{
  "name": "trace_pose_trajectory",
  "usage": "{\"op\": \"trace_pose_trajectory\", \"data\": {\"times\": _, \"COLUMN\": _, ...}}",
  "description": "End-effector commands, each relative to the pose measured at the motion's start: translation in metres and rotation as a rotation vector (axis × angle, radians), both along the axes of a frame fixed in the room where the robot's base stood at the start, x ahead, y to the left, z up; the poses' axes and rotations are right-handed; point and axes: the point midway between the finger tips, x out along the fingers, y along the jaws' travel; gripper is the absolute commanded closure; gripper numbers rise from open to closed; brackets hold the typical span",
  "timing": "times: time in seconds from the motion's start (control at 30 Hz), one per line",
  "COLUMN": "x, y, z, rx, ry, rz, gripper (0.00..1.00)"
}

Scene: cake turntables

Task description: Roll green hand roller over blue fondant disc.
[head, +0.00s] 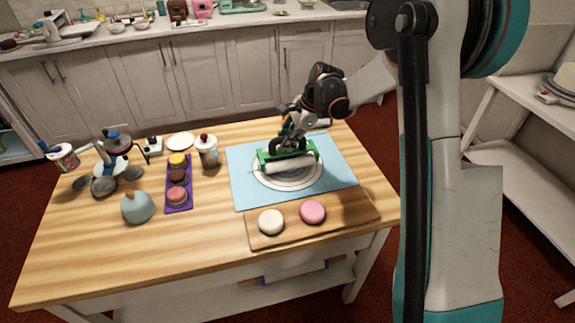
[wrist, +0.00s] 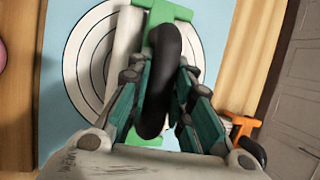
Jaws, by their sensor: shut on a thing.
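The green hand roller (head: 313,148) has a green frame, a white cylinder (head: 290,164) and a dark handle. It stands over the ringed circle on the light blue mat (head: 248,192). My gripper (head: 291,142) is above it, shut on its handle. In the wrist view, the black handle (wrist: 159,85) lies between the fingers, with the green frame (wrist: 165,12) and white cylinder (wrist: 126,45) beyond. I see no blue fondant disc; it may be hidden under the roller. Whether the cylinder touches anything beneath cannot be told.
A wooden board (head: 345,215) in front of the mat holds a white disc (head: 271,222) and a pink disc (head: 313,212). A purple tray (head: 179,208) with several discs, a shaker (head: 207,151) and a grey-blue dome (head: 138,207) stand left. The table's front left is clear.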

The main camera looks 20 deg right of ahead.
Motion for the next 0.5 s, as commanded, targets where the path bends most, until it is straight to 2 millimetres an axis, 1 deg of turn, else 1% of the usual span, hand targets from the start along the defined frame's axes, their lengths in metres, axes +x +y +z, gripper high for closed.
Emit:
{"op": "trace_pose_trajectory", "data": {"times": 0.03, "x": -0.0049, "y": -0.0010, "z": -0.0029, "rx": -0.003, "ry": 0.004, "rz": 0.001, "gripper": 1.00}}
{"op": "trace_pose_trajectory", "data": {"times": 0.17, "x": -0.0103, "y": -0.0009, "z": -0.0036, "rx": -0.003, "ry": 0.004, "rz": 0.001, "gripper": 1.00}}
{"op": "trace_pose_trajectory", "data": {"times": 0.4, "x": -0.0094, "y": -0.0010, "z": -0.0033, "rx": -0.003, "ry": 0.004, "rz": 0.001, "gripper": 1.00}}
{"op": "trace_pose_trajectory", "data": {"times": 0.5, "x": -0.0053, "y": -0.0009, "z": -0.0036, "rx": -0.003, "ry": 0.002, "rz": 0.001, "gripper": 1.00}}
